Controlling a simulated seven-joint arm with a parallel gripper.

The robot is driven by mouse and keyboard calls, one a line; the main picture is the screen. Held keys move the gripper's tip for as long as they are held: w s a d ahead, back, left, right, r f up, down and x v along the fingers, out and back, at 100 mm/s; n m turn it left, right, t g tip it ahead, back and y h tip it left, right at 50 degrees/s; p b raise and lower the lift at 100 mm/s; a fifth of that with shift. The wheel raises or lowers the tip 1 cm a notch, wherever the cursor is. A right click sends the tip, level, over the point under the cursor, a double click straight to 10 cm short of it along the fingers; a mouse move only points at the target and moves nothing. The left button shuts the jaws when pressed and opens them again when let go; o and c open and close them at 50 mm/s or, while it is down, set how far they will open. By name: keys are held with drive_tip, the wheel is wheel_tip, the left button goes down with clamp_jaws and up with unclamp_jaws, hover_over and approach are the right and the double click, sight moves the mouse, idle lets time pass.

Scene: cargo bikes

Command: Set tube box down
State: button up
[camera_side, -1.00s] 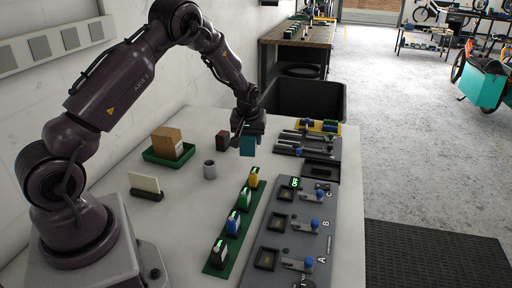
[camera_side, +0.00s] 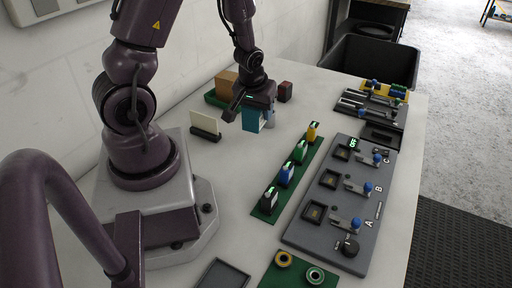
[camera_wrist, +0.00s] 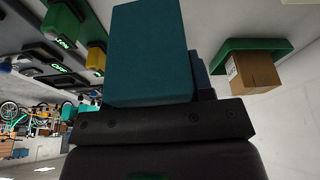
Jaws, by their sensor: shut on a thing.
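The tube box is teal and hangs upright below my gripper in the side view (camera_side: 251,121). My gripper (camera_side: 256,101) is shut on its upper part. In the wrist view the box (camera_wrist: 150,55) fills the middle and hides much behind it. From the side I cannot tell whether its bottom touches the white table (camera_side: 225,165). A grey cup (camera_side: 270,118) shows partly behind the box's right side; I cannot tell the gap between them.
A cardboard box (camera_side: 227,83) stands in a green tray (camera_side: 213,99) behind left. A small dark red box (camera_side: 285,91) is behind right. A white card in a black holder (camera_side: 205,135) is left.

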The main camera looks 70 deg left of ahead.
sight(253, 128)
drive_tip(key=shift+s+d+f+m, duration=0.2)
drive_tip(key=shift+s+d+f, duration=0.15)
drive_tip(key=shift+s, duration=0.2)
drive_tip(key=shift+s+d+f+m, duration=0.2)
drive_tip(key=shift+s+d+f, duration=0.05)
drive_tip(key=shift+s+d, duration=0.25)
wheel_tip(253, 128, down, 3)
drive_tip(key=shift+w+f, duration=0.1)
drive_tip(key=shift+w, duration=0.05)
drive_tip(key=shift+f, duration=2.25)
drive_tip(key=o, duration=1)
drive_tip(key=shift+f, duration=0.1)
